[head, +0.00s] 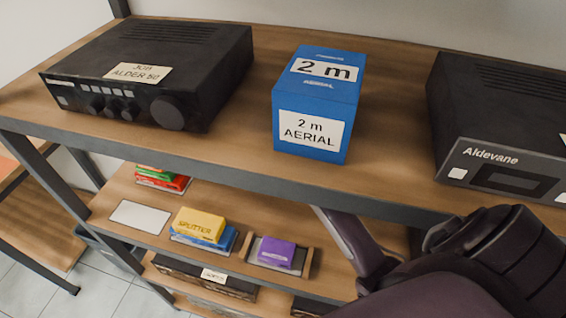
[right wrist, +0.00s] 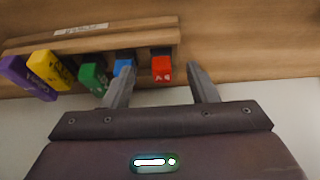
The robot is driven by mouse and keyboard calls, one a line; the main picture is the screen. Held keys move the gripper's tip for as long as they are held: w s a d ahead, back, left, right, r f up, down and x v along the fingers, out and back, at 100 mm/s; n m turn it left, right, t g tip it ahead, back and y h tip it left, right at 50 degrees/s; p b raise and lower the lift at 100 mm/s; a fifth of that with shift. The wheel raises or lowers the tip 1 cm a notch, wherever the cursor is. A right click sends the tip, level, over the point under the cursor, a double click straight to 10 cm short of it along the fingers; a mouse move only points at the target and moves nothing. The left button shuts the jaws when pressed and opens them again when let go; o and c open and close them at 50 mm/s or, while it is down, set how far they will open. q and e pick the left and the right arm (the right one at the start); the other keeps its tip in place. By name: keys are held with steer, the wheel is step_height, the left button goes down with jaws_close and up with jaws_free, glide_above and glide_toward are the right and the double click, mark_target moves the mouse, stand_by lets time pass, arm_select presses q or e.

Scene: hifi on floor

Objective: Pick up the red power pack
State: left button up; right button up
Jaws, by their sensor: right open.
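A small red block (right wrist: 161,69) with a white marking stands in the right wrist view, at the end of a row of coloured blocks by a wooden rack. I take it for the red power pack; its label is too small to read. My right gripper (right wrist: 161,82) is open, with one finger on each side of the red block in the picture. I cannot tell how far the fingertips are from it; none visibly touches it. In the head view a red item (head: 172,184) lies under a green one on the lower shelf. My left gripper is not in view.
A blue block (right wrist: 124,67) is partly behind my left-hand finger; green (right wrist: 93,78), yellow (right wrist: 50,70) and purple (right wrist: 27,78) blocks follow. The wooden rack (right wrist: 90,40) is close. In the head view, the upper shelf (head: 225,150) overhangs the lower one.

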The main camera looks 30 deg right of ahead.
steer(key=w+d, duration=0.1)
steer(key=w+d+p, duration=0.1)
steer(key=w+d, duration=0.1)
steer(key=shift+d+f, duration=0.25)
steer(key=shift+f, duration=0.15)
steer(key=x, duration=0.3)
steer(key=shift+d+f+p, duration=0.1)
steer(key=shift+f+p, duration=0.1)
steer(key=shift+p, duration=0.15)
steer(key=shift+w+d+f, duration=0.1)
steer(key=shift+d+f, duration=0.05)
steer(key=shift+f, duration=0.3)
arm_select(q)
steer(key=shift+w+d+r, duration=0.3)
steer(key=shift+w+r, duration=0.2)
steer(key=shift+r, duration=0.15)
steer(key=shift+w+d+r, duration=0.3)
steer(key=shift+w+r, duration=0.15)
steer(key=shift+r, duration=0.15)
arm_select(e)
steer(key=shift+c, duration=0.3)
steer(key=shift+c, duration=1.1)
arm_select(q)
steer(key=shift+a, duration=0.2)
arm_select(e)
steer(key=c, duration=0.7)
